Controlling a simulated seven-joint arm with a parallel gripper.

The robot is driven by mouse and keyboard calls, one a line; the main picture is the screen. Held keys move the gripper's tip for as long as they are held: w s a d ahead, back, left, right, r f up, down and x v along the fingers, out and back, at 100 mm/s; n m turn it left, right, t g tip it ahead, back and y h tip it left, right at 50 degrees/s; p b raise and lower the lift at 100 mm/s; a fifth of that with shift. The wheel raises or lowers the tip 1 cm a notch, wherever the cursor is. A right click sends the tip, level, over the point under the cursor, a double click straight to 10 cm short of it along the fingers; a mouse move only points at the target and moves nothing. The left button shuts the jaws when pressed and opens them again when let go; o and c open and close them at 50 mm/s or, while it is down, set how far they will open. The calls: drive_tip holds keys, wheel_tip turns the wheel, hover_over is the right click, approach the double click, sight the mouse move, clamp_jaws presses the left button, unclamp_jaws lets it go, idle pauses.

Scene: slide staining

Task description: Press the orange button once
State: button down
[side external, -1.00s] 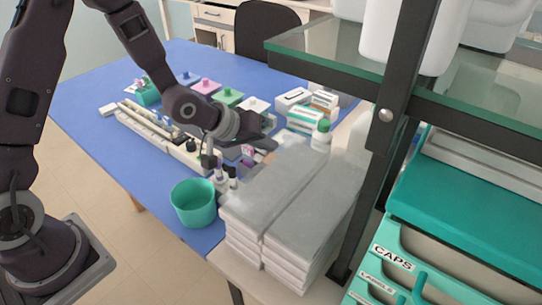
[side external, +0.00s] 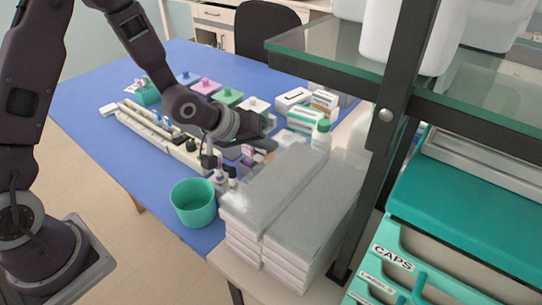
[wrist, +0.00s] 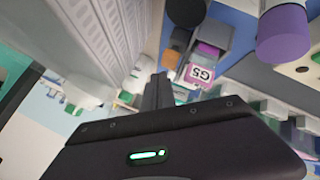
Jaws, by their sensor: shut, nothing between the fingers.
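My gripper (wrist: 158,78) is shut and empty, its two fingers together in the wrist view. In the side view my gripper (side external: 284,138) reaches right over the table, beside the stacked grey-white packs. A small orange block-like patch (wrist: 171,58) lies just beyond the fingertips in the wrist view, beside a pink-and-white piece marked G5 (wrist: 200,73). It may be the orange button, but I cannot tell for certain. The fingertips look close to it; I cannot tell whether they touch. No orange button can be made out in the side view.
Stacked packs (side external: 275,190) stand at the table's right edge, close to my gripper. A teal cup (side external: 194,204) stands at the front. Coloured-lid containers (side external: 230,97), boxes (side external: 304,119) and a green-capped bottle (side external: 321,136) surround the work area. A glass shelf (side external: 330,62) overhangs the right.

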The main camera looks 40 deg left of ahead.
drive_tip(key=shift+f, duration=0.4)
drive_tip(key=shift+f, duration=0.85)
idle(0.8)
drive_tip(key=shift+r, duration=1.25)
drive_tip(key=shift+r, duration=0.15)
wheel_tip(320, 180, up, 4)
drive_tip(key=shift+r, duration=0.4)
